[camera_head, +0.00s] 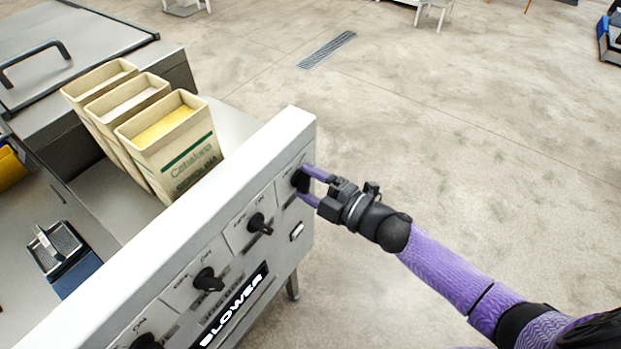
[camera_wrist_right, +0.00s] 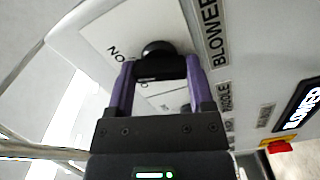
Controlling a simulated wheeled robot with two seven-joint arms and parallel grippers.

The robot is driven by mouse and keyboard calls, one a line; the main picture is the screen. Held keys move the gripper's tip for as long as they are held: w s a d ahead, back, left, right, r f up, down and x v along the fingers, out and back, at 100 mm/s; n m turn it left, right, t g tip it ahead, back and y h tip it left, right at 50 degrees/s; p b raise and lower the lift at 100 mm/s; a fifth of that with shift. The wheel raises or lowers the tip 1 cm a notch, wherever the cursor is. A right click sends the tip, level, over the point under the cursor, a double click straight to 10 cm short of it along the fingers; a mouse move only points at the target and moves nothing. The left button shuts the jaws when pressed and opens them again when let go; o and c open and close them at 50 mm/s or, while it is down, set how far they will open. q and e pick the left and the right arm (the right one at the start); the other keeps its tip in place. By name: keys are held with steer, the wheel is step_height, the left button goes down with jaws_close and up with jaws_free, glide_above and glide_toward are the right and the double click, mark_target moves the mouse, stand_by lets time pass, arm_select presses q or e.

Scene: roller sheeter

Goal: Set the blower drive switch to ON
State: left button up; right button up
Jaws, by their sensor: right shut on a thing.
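The black rotary switch (camera_head: 299,180) is at the far right end of the light grey control panel in the head view. It also shows in the wrist view as a black knob (camera_wrist_right: 158,62), beside a label starting "BLOWE" (camera_wrist_right: 210,35) and a plate with ON lettering seen upside down. My right gripper (camera_head: 308,184) is shut on this knob, with a purple finger on either side (camera_wrist_right: 160,82). The fingers partly hide the knob and its plate, so I cannot tell its exact position. My left gripper is not in view.
Other black switches (camera_head: 259,224) (camera_head: 208,280) run along the panel, with a lit BLOWER sign (camera_head: 232,310) below. Cream containers (camera_head: 168,150) stand behind the panel. A red button (camera_wrist_right: 278,146) shows in the wrist view.

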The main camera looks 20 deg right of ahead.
steer(key=shift+m, duration=0.5)
steer(key=o, duration=1.2)
steer(key=shift+o, duration=0.2)
steer(key=p+v, duration=0.1)
steer(key=v, duration=0.9)
